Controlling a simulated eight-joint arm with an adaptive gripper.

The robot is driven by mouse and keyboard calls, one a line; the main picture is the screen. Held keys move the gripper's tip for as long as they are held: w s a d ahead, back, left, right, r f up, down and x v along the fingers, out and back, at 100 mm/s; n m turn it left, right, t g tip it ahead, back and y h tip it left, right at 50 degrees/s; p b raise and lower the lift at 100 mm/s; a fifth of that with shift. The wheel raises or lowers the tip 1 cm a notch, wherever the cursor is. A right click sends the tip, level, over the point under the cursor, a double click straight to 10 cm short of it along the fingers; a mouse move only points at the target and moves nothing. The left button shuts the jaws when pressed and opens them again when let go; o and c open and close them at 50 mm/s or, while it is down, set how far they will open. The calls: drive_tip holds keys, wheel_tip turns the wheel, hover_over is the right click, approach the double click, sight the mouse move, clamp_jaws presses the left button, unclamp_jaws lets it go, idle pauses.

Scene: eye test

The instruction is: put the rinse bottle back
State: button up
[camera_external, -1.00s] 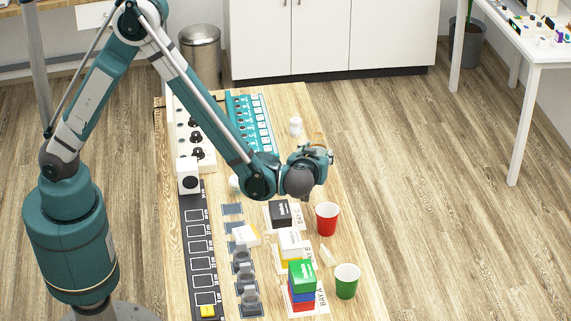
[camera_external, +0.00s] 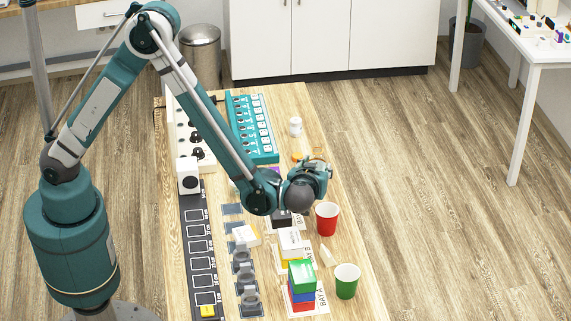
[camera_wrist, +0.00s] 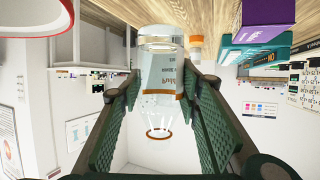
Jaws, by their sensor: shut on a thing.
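My gripper (camera_wrist: 160,105) is shut on a clear, see-through bottle (camera_wrist: 160,75) with orange-brown rings and printed lettering, likely the rinse bottle. In the wrist view it sits between the two green ribbed fingers, with its rounded glassy end toward the wooden surface at the top. In the external view my gripper (camera_external: 318,180) is over the right side of the bench, just behind the red cup (camera_external: 327,218). The held bottle is mostly hidden there. I cannot tell its height above the bench.
A green cup (camera_external: 346,281) stands in front, beside stacked coloured boxes (camera_external: 302,285). A small white bottle (camera_external: 295,127) stands at the back right. A teal panel (camera_external: 254,130) lies at the back of the wooden bench (camera_external: 172,240). Dark holders (camera_external: 243,262) line the middle.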

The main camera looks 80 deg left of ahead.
drive_tip(key=shift+f, duration=0.35)
drive_tip(key=shift+f, duration=0.1)
drive_tip(key=shift+f+b, duration=0.55)
drive_tip(key=shift+f, duration=1.2)
drive_tip(key=shift+f, duration=0.1)
drive_tip(key=o, duration=0.9)
drive_tip(key=shift+o, duration=0.2)
